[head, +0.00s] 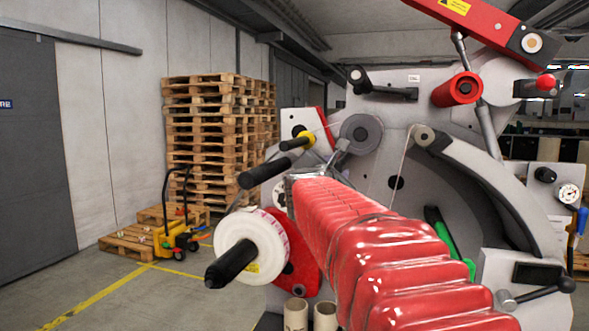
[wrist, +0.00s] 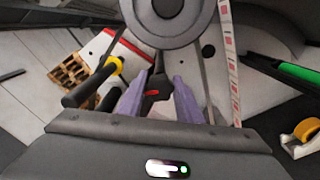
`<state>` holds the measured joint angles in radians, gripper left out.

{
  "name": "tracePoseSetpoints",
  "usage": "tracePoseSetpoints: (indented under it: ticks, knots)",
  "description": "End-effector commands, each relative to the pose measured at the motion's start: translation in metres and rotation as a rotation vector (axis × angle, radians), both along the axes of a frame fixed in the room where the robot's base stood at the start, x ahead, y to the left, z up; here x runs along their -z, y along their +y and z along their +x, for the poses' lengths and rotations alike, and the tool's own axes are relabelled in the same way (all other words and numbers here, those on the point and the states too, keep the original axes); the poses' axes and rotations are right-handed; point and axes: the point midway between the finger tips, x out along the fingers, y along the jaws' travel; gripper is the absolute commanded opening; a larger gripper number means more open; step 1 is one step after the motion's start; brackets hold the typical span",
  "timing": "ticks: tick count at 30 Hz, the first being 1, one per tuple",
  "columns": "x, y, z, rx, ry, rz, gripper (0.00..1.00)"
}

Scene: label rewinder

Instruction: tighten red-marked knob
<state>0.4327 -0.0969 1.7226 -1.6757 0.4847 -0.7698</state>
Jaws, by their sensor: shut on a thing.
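In the wrist view, a black knob (wrist: 158,78) with a red mark sits just below a large grey roller (wrist: 165,20). My gripper (wrist: 159,88) has its two purple fingers on either side of the knob, shut on it. The red mark faces the camera between the fingers. In the head view, my red-sleeved arm reaches forward to the machine and its far end hides the grip, so I cannot make out the knob there.
A yellow-collared black handle (wrist: 100,80) stands close left of my fingers. A printed label web (wrist: 229,60) runs down on the right. In the head view, a white label roll (head: 238,238) is left of my arm and a green handle (head: 440,232) right of it.

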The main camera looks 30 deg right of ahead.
Motion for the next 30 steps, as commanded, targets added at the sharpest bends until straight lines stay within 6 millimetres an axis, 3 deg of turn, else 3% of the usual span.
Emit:
tracePoseSetpoints:
  ticks: [18, 30]
  knots:
    - [0.0025, -0.0017, -0.0015, 0.002, -0.443, 0.341, 0.09]
    - [0.0041, -0.0021, -0.0017, 0.004, -0.601, 0.464, 0.09]
